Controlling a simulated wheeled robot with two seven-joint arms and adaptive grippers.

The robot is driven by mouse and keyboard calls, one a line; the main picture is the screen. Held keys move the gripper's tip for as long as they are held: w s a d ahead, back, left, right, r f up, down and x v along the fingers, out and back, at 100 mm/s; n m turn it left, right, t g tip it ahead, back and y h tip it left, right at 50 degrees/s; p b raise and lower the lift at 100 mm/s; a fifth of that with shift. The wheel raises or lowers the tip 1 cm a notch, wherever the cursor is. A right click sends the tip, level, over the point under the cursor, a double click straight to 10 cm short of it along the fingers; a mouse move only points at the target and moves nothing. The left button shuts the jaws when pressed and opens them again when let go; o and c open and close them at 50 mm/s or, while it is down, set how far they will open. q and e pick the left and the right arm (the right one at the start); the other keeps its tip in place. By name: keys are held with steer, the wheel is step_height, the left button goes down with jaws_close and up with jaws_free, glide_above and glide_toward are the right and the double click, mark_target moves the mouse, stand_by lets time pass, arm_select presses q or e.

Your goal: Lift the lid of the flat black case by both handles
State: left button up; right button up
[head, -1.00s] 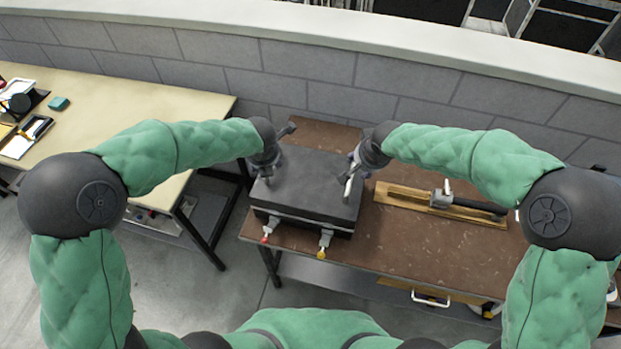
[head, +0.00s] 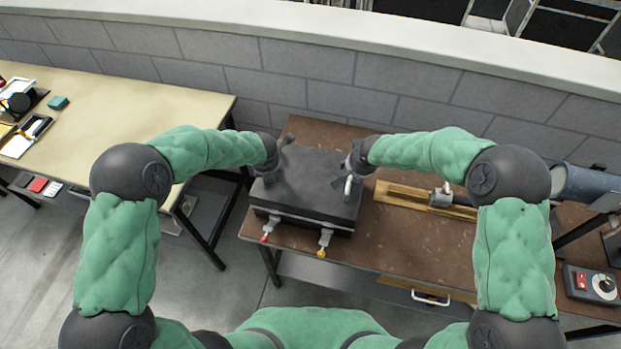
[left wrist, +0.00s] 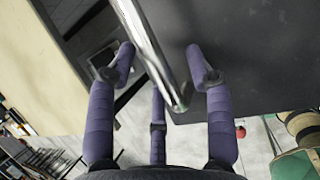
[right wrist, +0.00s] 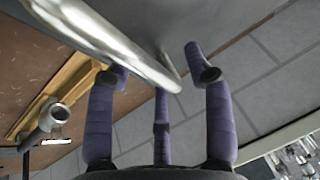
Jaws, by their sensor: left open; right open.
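The flat black case (head: 300,187) lies closed on the brown workbench, with two latches, one red-tipped (head: 265,238) and one yellow-tipped (head: 321,252), at its front edge. My left gripper (head: 270,170) is at the case's left side; in the left wrist view its purple fingers (left wrist: 160,62) are open, with a silver handle bar (left wrist: 152,42) between them. My right gripper (head: 353,177) is at the right side, near the silver right handle (head: 348,188). In the right wrist view its open fingers (right wrist: 157,64) have the handle bar (right wrist: 100,40) running across between them. Contact is unclear.
A wooden board with a grey clamp-like tool (head: 440,198) lies right of the case on the brown workbench (head: 400,245). A block wall (head: 330,75) stands behind. A pale table (head: 120,110) is on the left. A control box (head: 592,285) is at the far right.

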arm_select(q)
steer(key=shift+c, duration=0.3)
arm_select(e)
steer(key=shift+c, duration=0.3)
arm_select(q)
jaws_close()
arm_select(e)
jaws_close()
arm_select(q)
steer(key=shift+d+r, duration=0.1)
steer(key=shift+r, duration=0.05)
arm_select(e)
steer(key=shift+a+r, duration=0.1)
